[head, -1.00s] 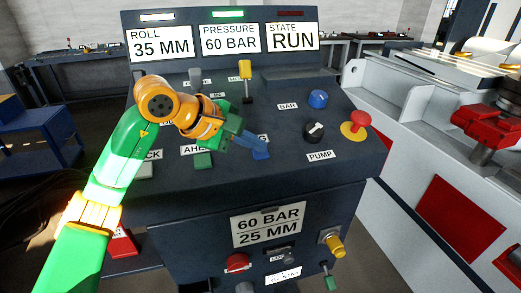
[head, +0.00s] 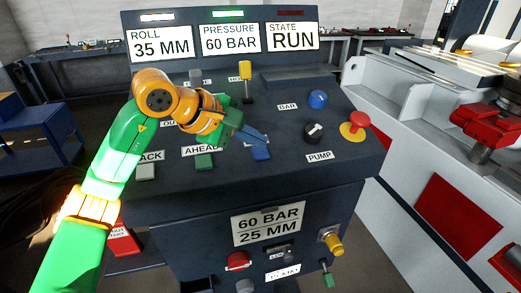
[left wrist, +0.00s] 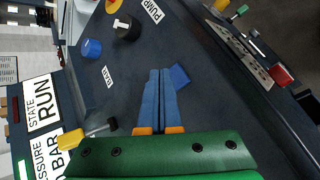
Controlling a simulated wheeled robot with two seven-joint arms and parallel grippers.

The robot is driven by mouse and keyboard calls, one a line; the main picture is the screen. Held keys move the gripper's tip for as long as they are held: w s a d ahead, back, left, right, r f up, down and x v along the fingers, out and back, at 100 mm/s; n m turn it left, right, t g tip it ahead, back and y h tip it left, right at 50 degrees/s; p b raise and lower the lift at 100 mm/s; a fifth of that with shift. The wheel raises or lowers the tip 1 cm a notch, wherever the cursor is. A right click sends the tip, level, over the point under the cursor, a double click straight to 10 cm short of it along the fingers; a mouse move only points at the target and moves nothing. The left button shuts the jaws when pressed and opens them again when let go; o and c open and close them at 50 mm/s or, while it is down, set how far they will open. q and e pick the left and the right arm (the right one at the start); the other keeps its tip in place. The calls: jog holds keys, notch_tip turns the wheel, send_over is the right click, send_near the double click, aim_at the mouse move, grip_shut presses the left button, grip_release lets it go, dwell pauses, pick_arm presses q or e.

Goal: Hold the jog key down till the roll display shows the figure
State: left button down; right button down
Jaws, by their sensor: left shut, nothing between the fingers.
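The roll display (head: 160,44) reads 35 MM. The console (head: 270,185) has a grey key (head: 145,172) with a label ending "ACK", a green key (head: 204,160) labelled AHEAD and a blue key (head: 261,153) whose label is hidden by my gripper. My left gripper (head: 266,141) is shut and empty, its blue fingers just above and behind the blue key. I cannot tell which key is marked jog. My right gripper is not in view.
The pressure display (head: 230,39) reads 60 BAR and the state display (head: 292,36) RUN. A front card (head: 269,224) reads 60 BAR, 25 MM. A yellow-topped lever (head: 245,80), a blue knob (head: 318,99), a black selector (head: 315,132) and a red mushroom button (head: 360,119) stand nearby.

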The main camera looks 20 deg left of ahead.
pick_arm(q)
jog(key=r+p, duration=0.1)
jog(key=s+r+p, duration=0.1)
jog(key=r, duration=0.1)
jog(key=r+p, duration=0.1)
jog(key=shift+s+d+r, duration=0.15)
jog(key=shift+d+r, duration=0.15)
jog(key=shift+d, duration=0.1)
